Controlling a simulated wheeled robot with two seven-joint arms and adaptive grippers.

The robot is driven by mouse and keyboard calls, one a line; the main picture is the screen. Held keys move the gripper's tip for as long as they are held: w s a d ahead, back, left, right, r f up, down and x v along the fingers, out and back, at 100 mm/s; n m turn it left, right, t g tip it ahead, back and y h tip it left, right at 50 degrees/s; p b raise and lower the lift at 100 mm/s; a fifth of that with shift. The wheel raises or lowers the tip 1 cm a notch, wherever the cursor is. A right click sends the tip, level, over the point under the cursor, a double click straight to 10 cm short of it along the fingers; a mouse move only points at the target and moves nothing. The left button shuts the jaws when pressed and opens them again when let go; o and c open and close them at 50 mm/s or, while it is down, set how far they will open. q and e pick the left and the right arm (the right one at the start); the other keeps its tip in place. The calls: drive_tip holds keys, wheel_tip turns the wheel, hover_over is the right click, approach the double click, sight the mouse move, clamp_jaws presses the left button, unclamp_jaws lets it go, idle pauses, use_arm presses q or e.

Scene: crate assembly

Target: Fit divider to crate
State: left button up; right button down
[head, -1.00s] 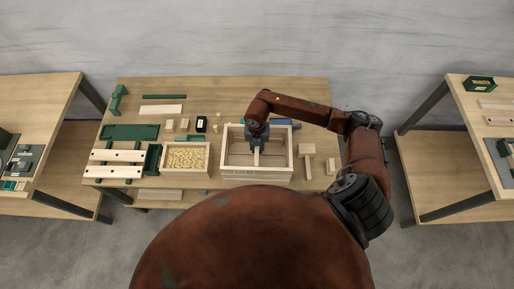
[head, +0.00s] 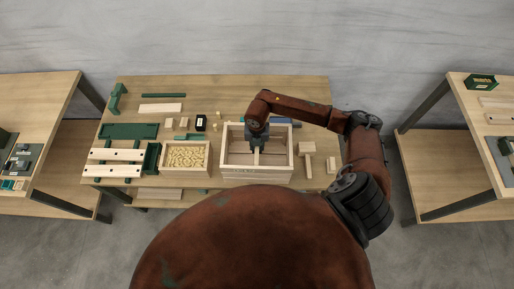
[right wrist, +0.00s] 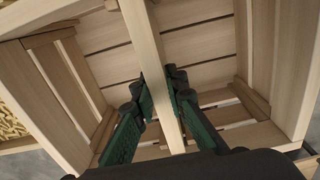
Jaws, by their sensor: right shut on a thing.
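The wooden crate (head: 257,175) stands open on the table in the head view, and its slatted inside fills the right wrist view (right wrist: 95,35). My right gripper (head: 257,146) is over the middle of the crate, pointing down. In the right wrist view its green fingers (right wrist: 163,100) are shut on the divider (right wrist: 143,30), a pale wooden board between the crate's side walls. The divider also shows in the head view (head: 256,158), partly hidden by the gripper. Whether it touches the crate floor cannot be told. My left gripper is out of view.
A box of wood shavings (head: 186,156) stands close to the crate's left. Loose wooden pieces (head: 308,160) lie to its right. A green fixture with pale slats (head: 117,155) is at the table's left. Side tables stand apart on both sides.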

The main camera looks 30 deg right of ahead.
drive_tip(key=c, duration=1.8)
unclamp_jaws()
drive_tip(key=shift+c, duration=0.2)
drive_tip(key=shift+r+p, duration=2.75)
drive_tip(key=shift+r, duration=1.3)
